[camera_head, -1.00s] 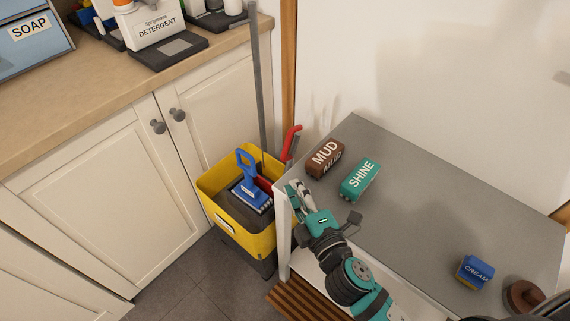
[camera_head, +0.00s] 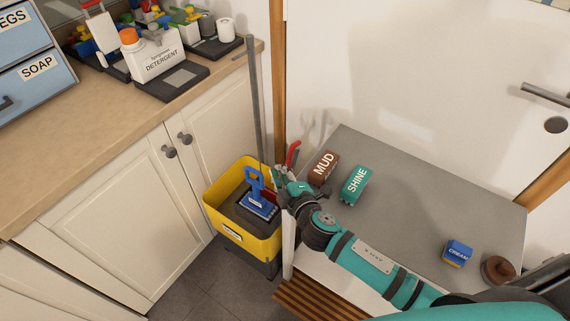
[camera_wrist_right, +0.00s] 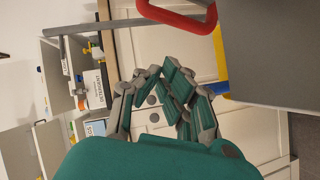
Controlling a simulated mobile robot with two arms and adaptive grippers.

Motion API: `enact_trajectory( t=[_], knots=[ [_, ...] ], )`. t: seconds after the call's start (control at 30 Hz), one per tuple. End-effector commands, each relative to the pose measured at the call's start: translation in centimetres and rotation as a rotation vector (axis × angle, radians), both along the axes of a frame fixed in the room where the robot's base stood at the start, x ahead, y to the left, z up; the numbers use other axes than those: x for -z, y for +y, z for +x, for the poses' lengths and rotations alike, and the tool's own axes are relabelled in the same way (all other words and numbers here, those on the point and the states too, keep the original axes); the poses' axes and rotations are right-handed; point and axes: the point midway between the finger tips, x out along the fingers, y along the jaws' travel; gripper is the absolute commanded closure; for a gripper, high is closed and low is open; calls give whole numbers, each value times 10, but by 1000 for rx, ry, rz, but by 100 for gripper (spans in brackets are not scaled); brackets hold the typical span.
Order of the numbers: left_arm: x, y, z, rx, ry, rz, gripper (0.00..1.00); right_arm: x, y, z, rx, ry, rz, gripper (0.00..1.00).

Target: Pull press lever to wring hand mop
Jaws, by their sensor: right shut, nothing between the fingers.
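A yellow mop bucket (camera_head: 214,207) stands on the floor between the cabinet and the grey-topped bench. A blue hand mop (camera_head: 258,190) with a blue loop handle sits in it, on the dark wringer part. The red press lever (camera_head: 293,153) rises at the bucket's right side, beside the bench; its red loop grip (camera_wrist_right: 185,18) also shows at the top of the right wrist view. My right gripper (camera_head: 281,179) is at the bucket's right rim, below the lever's top. In the right wrist view it (camera_wrist_right: 165,82) is shut and empty, apart from the red grip. My left gripper is out of view.
The grey bench (camera_head: 410,190) carries a brown MUD box (camera_head: 323,168), a teal SHINE box (camera_head: 355,185), a blue CREAM box (camera_head: 457,253) and a brown round item (camera_head: 497,269). A grey pole (camera_head: 254,100) rises behind the bucket. The counter (camera_head: 110,125) holds a detergent bottle (camera_head: 155,56).

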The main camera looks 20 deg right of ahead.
Motion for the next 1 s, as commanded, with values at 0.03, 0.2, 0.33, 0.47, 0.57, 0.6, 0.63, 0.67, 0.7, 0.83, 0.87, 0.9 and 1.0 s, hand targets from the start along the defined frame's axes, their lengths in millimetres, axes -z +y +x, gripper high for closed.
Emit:
enact_trajectory(
  t=[0.03, 0.2, 0.33, 0.47, 0.57, 0.6, 0.63, 0.67, 0.7, 0.83, 0.87, 0.9, 1.0],
  knots=[
    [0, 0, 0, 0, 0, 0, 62, 1, -1, 10, 0, -2, -2, 100],
    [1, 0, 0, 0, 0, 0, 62, 13, -17, 25, 1, 0, -2, 100],
    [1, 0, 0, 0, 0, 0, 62, 16, -22, 31, 0, 0, -1, 100],
    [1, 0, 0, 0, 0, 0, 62, 17, -23, 33, 0, 0, 1, 100],
    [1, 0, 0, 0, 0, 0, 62, 17, -23, 32, 0, 0, 1, 100],
    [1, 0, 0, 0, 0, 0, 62, 16, -23, 32, 0, 0, 0, 100],
    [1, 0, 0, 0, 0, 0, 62, 16, -23, 32, 0, 0, 0, 100],
    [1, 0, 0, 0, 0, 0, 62, 16, -23, 32, 0, 0, 0, 100],
    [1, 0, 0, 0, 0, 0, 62, 17, -23, 32, 0, 0, 0, 100],
    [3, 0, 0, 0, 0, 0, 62, 18, -31, 38, 2, -1, -2, 100],
    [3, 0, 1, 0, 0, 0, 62, 19, -34, 40, 2, 0, -1, 100],
    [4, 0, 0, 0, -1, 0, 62, 20, -38, 44, 3, 1, -2, 100],
    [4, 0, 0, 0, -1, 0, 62, 20, -42, 47, 0, -1, 0, 100]
  ],
)
